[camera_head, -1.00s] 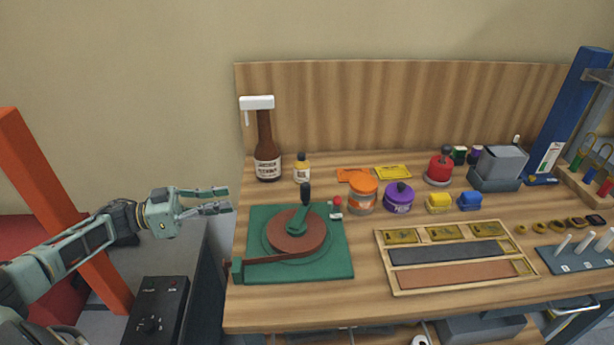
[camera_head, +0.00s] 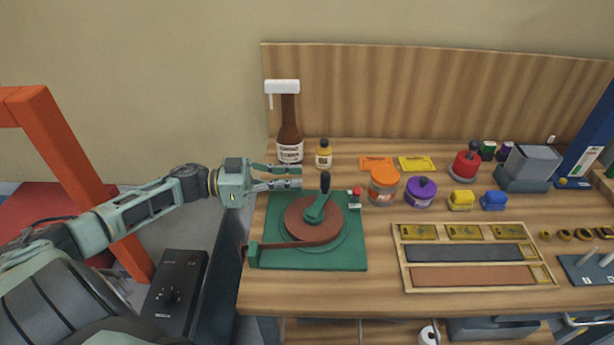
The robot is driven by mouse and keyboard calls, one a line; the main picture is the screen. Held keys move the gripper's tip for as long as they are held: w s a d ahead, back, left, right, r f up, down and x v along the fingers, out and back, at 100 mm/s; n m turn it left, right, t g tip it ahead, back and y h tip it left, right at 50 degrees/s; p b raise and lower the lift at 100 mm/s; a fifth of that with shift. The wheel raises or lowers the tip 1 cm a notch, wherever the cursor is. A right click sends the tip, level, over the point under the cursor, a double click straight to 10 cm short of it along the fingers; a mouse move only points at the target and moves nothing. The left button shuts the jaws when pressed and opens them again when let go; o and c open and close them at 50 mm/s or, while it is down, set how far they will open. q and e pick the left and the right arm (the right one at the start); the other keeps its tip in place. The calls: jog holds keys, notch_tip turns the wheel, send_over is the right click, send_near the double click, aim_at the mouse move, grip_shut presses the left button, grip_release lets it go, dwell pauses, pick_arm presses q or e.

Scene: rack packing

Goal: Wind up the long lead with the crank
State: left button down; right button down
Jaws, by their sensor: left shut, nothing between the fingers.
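A green winder base (camera_head: 342,259) sits at the left end of the wooden bench. On it is a round brown reel (camera_head: 300,221) with a green crank arm (camera_head: 317,209) and an upright black knob (camera_head: 325,183). My right gripper is out of view.
An orange-lidded jar (camera_head: 384,186) and a purple tin (camera_head: 420,192) stand right of the winder. A wooden tray (camera_head: 404,274) lies further right.

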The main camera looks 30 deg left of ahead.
aim_at(307, 203)
pick_arm(q)
jog(key=x, duration=0.2)
jog(key=shift+w+d+r+p, duration=0.15)
jog(key=shift+w+d+p, duration=0.05)
jog(key=shift+d+p, duration=0.15)
jog(key=shift+w+d+f, duration=0.2)
jog(key=shift+w+d, duration=0.15)
jog(key=shift+d, duration=0.05)
jog(key=shift+w+d+r+p, duration=0.15)
jog(key=shift+w+d+p, duration=0.2)
jog(key=shift+w+d, duration=0.15)
jog(key=shift+d, duration=0.1)
jog(key=shift+a, duration=0.1)
